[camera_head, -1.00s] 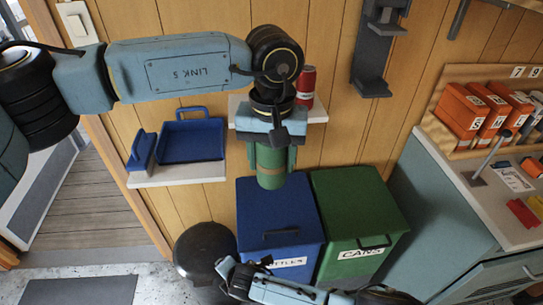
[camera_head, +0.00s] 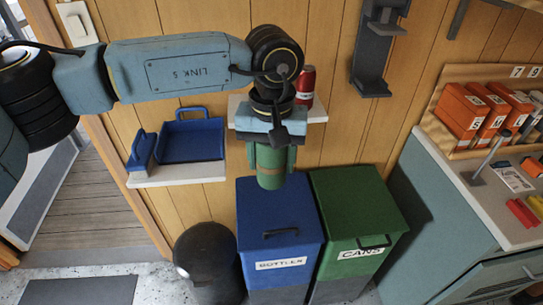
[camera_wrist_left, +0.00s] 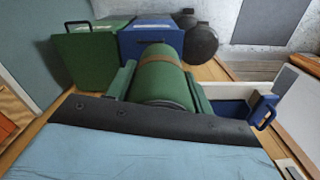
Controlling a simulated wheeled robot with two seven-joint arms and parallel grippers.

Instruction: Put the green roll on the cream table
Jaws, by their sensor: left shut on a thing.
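The green roll (camera_head: 271,163) has a brown band around it. My left gripper (camera_head: 271,160) is shut on it and holds it upright, in front of the wall and above the blue bin. In the left wrist view the roll (camera_wrist_left: 160,80) lies between the two green fingers. I see no cream table that I can name for sure; a pale shelf (camera_head: 313,115) is behind the gripper, partly hidden by it. My right gripper is not in view.
A red can (camera_head: 306,85) stands on the pale shelf. Below are a blue bottles bin (camera_head: 278,220), a green cans bin (camera_head: 355,210) and a black round bin (camera_head: 207,255). A workbench (camera_head: 440,190) stands at right.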

